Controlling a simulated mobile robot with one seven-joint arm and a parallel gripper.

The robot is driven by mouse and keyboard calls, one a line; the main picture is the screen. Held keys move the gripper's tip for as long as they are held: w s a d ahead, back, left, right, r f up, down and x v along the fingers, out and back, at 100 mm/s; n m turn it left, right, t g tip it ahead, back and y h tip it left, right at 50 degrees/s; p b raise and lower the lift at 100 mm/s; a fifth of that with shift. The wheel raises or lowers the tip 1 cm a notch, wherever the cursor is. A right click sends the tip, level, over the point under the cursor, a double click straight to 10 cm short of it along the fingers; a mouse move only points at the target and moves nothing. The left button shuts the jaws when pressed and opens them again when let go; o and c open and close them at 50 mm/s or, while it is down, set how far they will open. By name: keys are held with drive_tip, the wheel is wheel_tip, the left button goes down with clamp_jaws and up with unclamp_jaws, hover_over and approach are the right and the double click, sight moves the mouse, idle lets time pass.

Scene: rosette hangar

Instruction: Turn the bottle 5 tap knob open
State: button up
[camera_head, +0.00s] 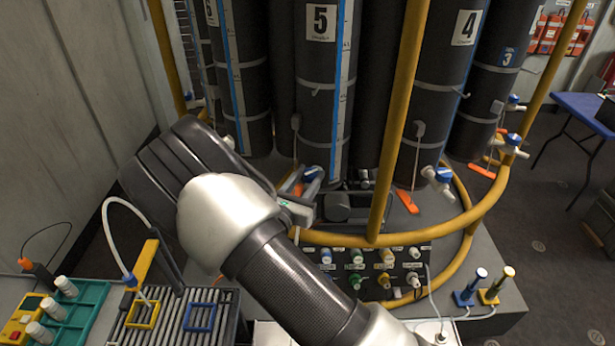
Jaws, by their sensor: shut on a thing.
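Bottle 5 (312,110) is a tall dark grey cylinder with a white "5" label and a blue-and-white scale strip, at the upper middle of the head view. Its blue tap knob (314,173) shows low at the bottle's foot. My gripper (307,188) is at this knob, shut on it. My arm comes up from the lower right, bends at the left and hides much of the gripper and the tap body. The fingertips are small and partly hidden, and the knob's exact angle cannot be read.
A yellow rail (350,239) curves around the bottles, with an upright post (398,110) just right of bottle 5. Bottle 4 (440,90) has its own blue tap (441,175). A valve panel (372,272) stands below. A green rack (80,312) is at lower left.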

drive_tip(key=n+y, duration=0.1)
drive_tip(key=y, duration=0.1)
drive_tip(key=d+n+t+y, duration=0.1)
drive_tip(key=n+y, duration=0.1)
drive_tip(key=y, duration=0.1)
drive_tip(key=shift+s+n+t+y+p, duration=0.1)
drive_tip(key=shift+n+t+y+p, duration=0.2)
drive_tip(key=shift+d+n+y+p, duration=0.1)
drive_tip(key=shift+n+y+p, duration=0.3)
drive_tip(key=shift+n+y, duration=1.1)
drive_tip(key=shift+y, duration=0.5)
drive_tip(key=o, duration=1.1)
drive_tip(key=shift+c, duration=0.2)
drive_tip(key=shift+s, duration=0.1)
